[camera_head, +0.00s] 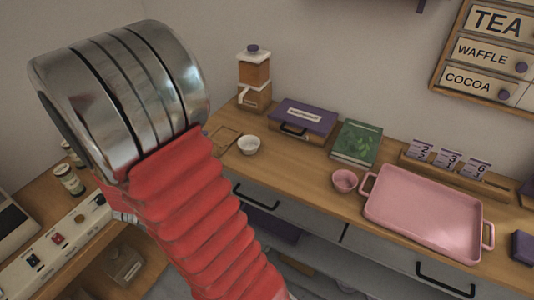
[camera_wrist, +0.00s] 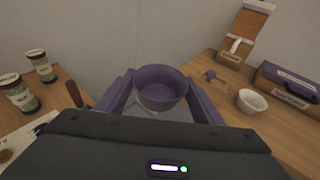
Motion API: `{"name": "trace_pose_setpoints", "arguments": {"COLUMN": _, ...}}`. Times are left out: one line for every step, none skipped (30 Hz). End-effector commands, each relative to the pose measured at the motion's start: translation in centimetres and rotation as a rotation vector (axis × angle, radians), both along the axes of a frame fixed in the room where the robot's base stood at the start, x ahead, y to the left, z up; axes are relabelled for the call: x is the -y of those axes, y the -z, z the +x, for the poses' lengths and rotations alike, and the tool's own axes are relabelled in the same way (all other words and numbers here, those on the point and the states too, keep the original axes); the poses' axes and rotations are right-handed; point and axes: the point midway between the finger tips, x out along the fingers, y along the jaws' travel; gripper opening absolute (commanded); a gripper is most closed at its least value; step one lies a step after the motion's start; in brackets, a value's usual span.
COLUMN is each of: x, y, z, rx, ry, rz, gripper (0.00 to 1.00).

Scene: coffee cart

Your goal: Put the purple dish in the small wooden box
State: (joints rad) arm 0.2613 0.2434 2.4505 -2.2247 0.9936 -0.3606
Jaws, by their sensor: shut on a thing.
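The purple dish (camera_wrist: 160,92), a small round bowl, is in the wrist view. My gripper (camera_wrist: 160,84) is shut on it, with a purple finger on each side. The dish looks upright and is held up off the counter. In the head view my arm hides both dish and gripper. A small, low wooden item (camera_head: 223,138), perhaps the small wooden box, lies left of a white bowl (camera_head: 249,145) on the counter, partly hidden by my arm. In the wrist view it (camera_wrist: 226,86) is right of the dish, apart from it.
On the counter are a grinder (camera_head: 254,78), a purple-topped case (camera_head: 303,118), a green book (camera_head: 356,143), a pink bowl (camera_head: 344,181) and a pink tray (camera_head: 425,213). Jars (camera_wrist: 20,93) stand on the left counter. A gap separates the two counters.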

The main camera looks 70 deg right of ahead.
Motion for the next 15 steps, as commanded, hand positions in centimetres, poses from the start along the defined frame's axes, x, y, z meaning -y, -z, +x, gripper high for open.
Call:
{"name": "trace_pose_setpoints", "arguments": {"x": 1.9, "y": -0.1, "z": -1.4, "rx": 0.002, "ry": 0.053, "rz": 0.0, "gripper": 0.38}}
{"name": "trace_pose_setpoints", "arguments": {"x": 2.9, "y": -0.1, "z": -2.1, "rx": 0.001, "ry": 0.081, "rz": 0.0, "gripper": 0.38}}
{"name": "trace_pose_setpoints", "arguments": {"x": 4.2, "y": -0.1, "z": -3.2, "rx": 0.002, "ry": 0.12, "rz": 0.0, "gripper": 0.38}}
{"name": "trace_pose_setpoints", "arguments": {"x": 5.2, "y": -0.2, "z": -4.0, "rx": 0.002, "ry": 0.15, "rz": -0.001, "gripper": 0.38}}
{"name": "trace_pose_setpoints", "arguments": {"x": 6.0, "y": -0.2, "z": -4.8, "rx": 0.002, "ry": 0.177, "rz": -0.001, "gripper": 0.38}}
{"name": "trace_pose_setpoints", "arguments": {"x": 7.2, "y": -0.3, "z": -6.0, "rx": 0.002, "ry": 0.216, "rz": 0.0, "gripper": 0.38}}
{"name": "trace_pose_setpoints", "arguments": {"x": 8.1, "y": -0.3, "z": -6.9, "rx": 0.001, "ry": 0.244, "rz": -0.001, "gripper": 0.38}}
{"name": "trace_pose_setpoints", "arguments": {"x": 8.9, "y": -0.3, "z": -7.7, "rx": 0.002, "ry": 0.272, "rz": -0.001, "gripper": 0.38}}
{"name": "trace_pose_setpoints", "arguments": {"x": 10.0, "y": -0.4, "z": -8.9, "rx": 0.002, "ry": 0.309, "rz": 0.0, "gripper": 0.38}}
{"name": "trace_pose_setpoints", "arguments": {"x": 10.7, "y": -0.4, "z": -9.8, "rx": 0.002, "ry": 0.336, "rz": 0.0, "gripper": 0.38}}
{"name": "trace_pose_setpoints", "arguments": {"x": 11.4, "y": -0.4, "z": -10.7, "rx": 0.002, "ry": 0.363, "rz": 0.0, "gripper": 0.38}}
{"name": "trace_pose_setpoints", "arguments": {"x": 12.4, "y": -0.4, "z": -12.0, "rx": 0.001, "ry": 0.399, "rz": 0.001, "gripper": 0.38}}
{"name": "trace_pose_setpoints", "arguments": {"x": 13.1, "y": -0.5, "z": -12.9, "rx": 0.001, "ry": 0.426, "rz": 0.001, "gripper": 0.38}}
{"name": "trace_pose_setpoints", "arguments": {"x": 13.7, "y": -0.5, "z": -13.9, "rx": 0.001, "ry": 0.454, "rz": 0.002, "gripper": 0.38}}
{"name": "trace_pose_setpoints", "arguments": {"x": 14.5, "y": -0.5, "z": -15.2, "rx": 0.001, "ry": 0.491, "rz": 0.003, "gripper": 0.38}}
